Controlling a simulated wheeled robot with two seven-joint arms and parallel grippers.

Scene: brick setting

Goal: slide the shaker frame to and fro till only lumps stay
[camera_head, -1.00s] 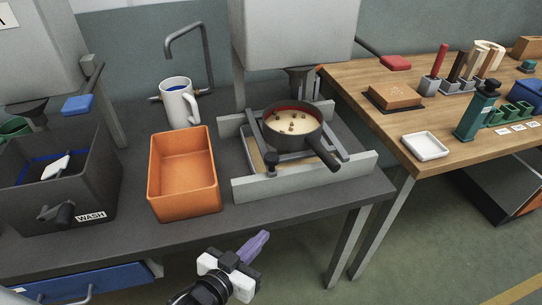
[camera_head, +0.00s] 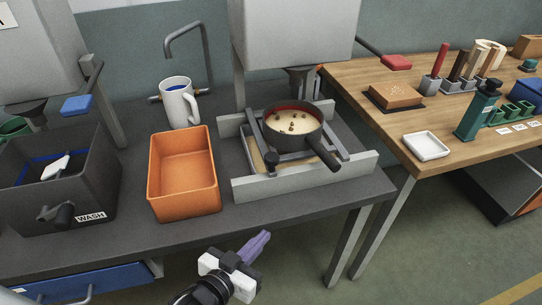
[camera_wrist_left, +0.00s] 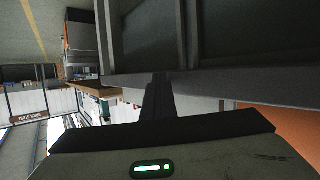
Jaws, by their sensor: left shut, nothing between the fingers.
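The shaker frame (camera_head: 340,146) is a grey frame lying between two pale rails on the dark bench. A dark round pan (camera_head: 272,136) with a reddish inner rim sits on it. The pan holds pale powder (camera_head: 292,123) with several brown lumps on top, and its black handle (camera_head: 324,154) points toward the front right. My left gripper (camera_head: 256,246), with purplish fingers, is shut and empty in front of the bench, apart from the frame. Its dark fingers (camera_wrist_left: 156,100) also show in the left wrist view. My right gripper is not in view.
An orange bin (camera_head: 184,205) stands left of the frame, with a white mug (camera_head: 177,106) behind it. A dark wash tub (camera_head: 95,200) is at far left. A wooden table (camera_head: 372,72) at right bears a white dish (camera_head: 425,146). The grey machine housing (camera_head: 290,35) hangs behind the frame.

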